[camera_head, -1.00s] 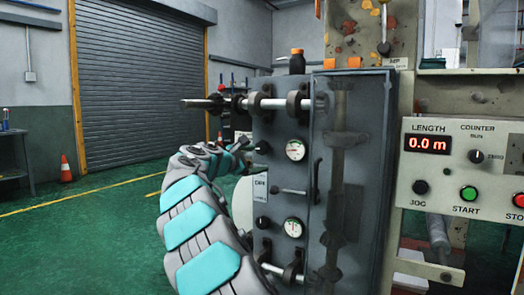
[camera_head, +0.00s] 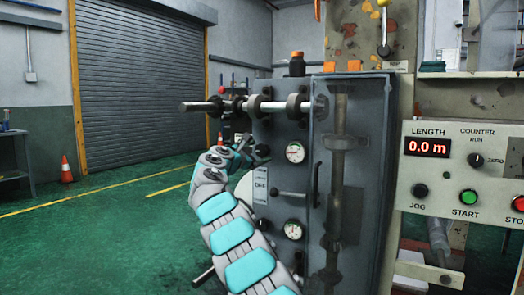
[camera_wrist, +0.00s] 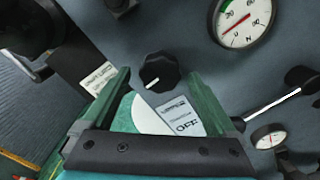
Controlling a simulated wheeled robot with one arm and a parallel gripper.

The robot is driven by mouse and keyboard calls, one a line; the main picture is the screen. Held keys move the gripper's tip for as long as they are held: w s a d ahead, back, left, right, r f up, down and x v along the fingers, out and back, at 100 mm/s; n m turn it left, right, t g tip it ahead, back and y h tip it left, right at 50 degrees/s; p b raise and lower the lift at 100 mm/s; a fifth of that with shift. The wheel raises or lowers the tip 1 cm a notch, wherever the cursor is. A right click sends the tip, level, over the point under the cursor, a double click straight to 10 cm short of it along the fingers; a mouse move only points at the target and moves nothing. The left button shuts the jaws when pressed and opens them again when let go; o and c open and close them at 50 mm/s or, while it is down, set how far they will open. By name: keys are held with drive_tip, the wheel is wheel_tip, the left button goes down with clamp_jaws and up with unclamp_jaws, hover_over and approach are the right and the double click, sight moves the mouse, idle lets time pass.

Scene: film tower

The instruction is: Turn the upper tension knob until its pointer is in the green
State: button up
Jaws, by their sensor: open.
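The upper tension knob (camera_wrist: 160,72) is black with a white mark. In the wrist view it lies between the fingertips of my gripper (camera_wrist: 158,78), with space on both sides. My gripper is open; I cannot tell how deep the fingers reach beside the knob. The upper gauge (camera_wrist: 243,18) is right of and above the knob. Its red needle points lower left, outside the green band at the upper left of the dial. In the head view the upper gauge (camera_head: 295,152) is right of the knob (camera_head: 262,150), and my gripper (camera_head: 247,153) comes from the left.
A lever (camera_head: 290,193) sticks out below the upper gauge. A lower gauge (camera_head: 293,229) is beneath it. A metal shaft (camera_head: 215,106) juts left above my gripper. A control panel (camera_head: 465,170) stands right; floor at left is open.

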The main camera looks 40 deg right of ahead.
drive_tip(key=shift+p+x, duration=0.4)
drive_tip(key=shift+x, duration=0.7)
drive_tip(key=shift+d, duration=0.3)
drive_tip(key=c, duration=1.3)
drive_tip(key=shift+c, duration=0.2)
